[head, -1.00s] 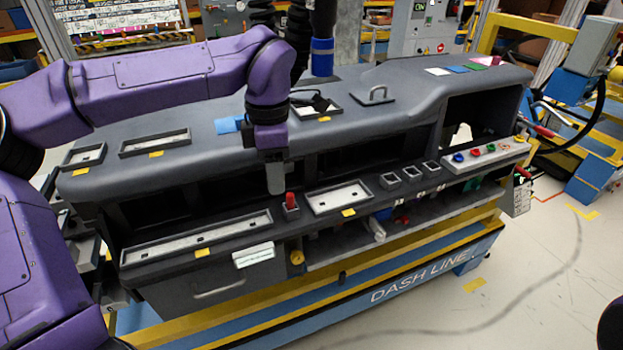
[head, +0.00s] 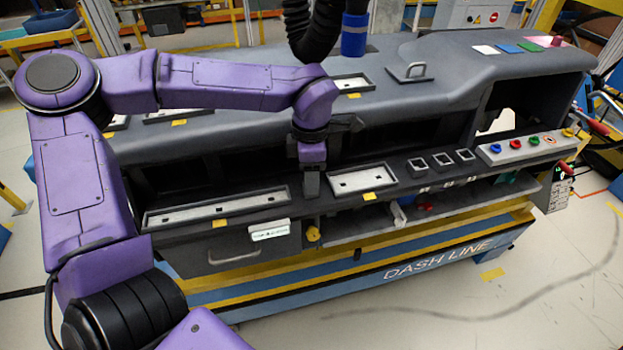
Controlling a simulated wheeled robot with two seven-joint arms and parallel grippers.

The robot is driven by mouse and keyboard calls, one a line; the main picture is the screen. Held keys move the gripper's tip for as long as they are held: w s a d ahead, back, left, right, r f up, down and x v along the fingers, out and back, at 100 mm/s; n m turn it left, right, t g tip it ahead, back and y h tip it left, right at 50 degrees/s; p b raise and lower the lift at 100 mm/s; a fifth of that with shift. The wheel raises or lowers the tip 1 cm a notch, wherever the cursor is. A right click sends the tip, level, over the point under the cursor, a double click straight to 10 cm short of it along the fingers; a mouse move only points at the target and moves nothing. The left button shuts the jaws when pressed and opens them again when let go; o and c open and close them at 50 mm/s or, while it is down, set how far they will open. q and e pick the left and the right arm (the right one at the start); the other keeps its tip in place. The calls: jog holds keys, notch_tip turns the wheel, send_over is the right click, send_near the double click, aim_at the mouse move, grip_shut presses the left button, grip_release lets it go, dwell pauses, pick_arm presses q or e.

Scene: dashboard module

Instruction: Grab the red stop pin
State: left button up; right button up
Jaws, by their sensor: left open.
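My left gripper (head: 311,194) points down at the dashboard's front ledge, between the long tray recess (head: 218,208) and the shorter recess (head: 362,180). It is open, though its finger gap is hard to make out from this side. The red stop pin is hidden now; the gripper covers the spot beside the shorter recess where it stood upright in a small dark socket. I cannot tell whether the fingers touch it. My right gripper is out of view.
The dark dashboard (head: 430,95) overhangs the ledge behind the gripper. A button strip (head: 527,147) with coloured buttons and several empty square sockets lie to the right. A yellow knob (head: 312,234) sits below the ledge. A blue-collared hose (head: 354,35) hangs above.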

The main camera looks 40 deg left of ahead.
pick_arm(q)
jog(key=shift+s+r, duration=0.1)
jog(key=shift+s, duration=0.25)
jog(key=shift+c, duration=0.9)
grip_shut()
